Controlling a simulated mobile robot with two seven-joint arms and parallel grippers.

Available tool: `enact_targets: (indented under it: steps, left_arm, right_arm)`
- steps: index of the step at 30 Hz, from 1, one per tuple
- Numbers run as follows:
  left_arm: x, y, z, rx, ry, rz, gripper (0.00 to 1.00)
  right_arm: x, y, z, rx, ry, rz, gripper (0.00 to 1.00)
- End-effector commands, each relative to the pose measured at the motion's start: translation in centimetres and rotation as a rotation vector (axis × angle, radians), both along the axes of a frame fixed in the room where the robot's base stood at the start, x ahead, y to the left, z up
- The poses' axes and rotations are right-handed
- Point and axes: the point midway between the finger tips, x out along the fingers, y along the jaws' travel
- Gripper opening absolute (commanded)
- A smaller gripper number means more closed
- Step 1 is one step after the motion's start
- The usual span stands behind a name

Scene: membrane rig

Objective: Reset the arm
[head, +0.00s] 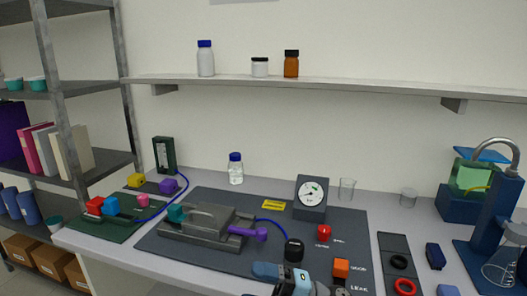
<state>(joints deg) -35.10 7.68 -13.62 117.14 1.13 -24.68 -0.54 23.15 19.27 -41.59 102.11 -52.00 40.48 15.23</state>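The grey membrane rig (205,222) sits on the dark mat at the middle of the bench. A purple-handled lever arm (247,233) lies low at its right side, pointing right. A teal block (176,213) is at the rig's left end. Part of one of my arms, with blue, grey and black parts, shows at the bottom edge; it looks like my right gripper (285,279). It is in front of the rig and apart from the purple handle. Its fingers are not clear, and no held thing shows. My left gripper is not in view.
A gauge (312,197), a red button (323,232), a black knob (294,250) and an orange block (341,267) stand on the mat. A green board (110,228) with coloured blocks is left. A blue stand (492,220) with glassware is right. A shelf (330,83) hangs behind.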

Motion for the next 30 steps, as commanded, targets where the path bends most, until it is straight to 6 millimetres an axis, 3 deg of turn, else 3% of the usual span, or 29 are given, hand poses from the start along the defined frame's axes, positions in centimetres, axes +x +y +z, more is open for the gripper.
enact_targets:
  steps: [5,11,15,21,28,29,30]
  left_arm:
    - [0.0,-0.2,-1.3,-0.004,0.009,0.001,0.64]
    - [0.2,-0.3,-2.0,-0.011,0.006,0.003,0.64]
    - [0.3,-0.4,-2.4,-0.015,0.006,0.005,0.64]
    - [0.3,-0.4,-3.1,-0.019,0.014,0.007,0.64]
    - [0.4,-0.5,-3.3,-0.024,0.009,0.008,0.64]
    - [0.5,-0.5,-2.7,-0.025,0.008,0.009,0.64]
    - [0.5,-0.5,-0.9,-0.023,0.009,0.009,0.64]
  right_arm:
    - [-0.1,-3.4,-4.5,0.245,0.348,-0.279,0.71]
    - [-1.4,-9.2,-12.7,0.398,0.776,-0.599,0.71]
    - [-4.5,-13.3,-19.8,0.436,1.088,-0.803,0.71]
    - [-10.3,-17.1,-27.3,0.422,1.432,-0.993,0.71]
    - [-17.5,-19.7,-33.2,0.372,1.739,-1.124,0.71]
    - [-18.1,-19.9,-33.0,0.366,1.762,-1.133,0.71]
    - [-17.6,-19.9,-31.0,0.367,1.745,-1.128,0.71]
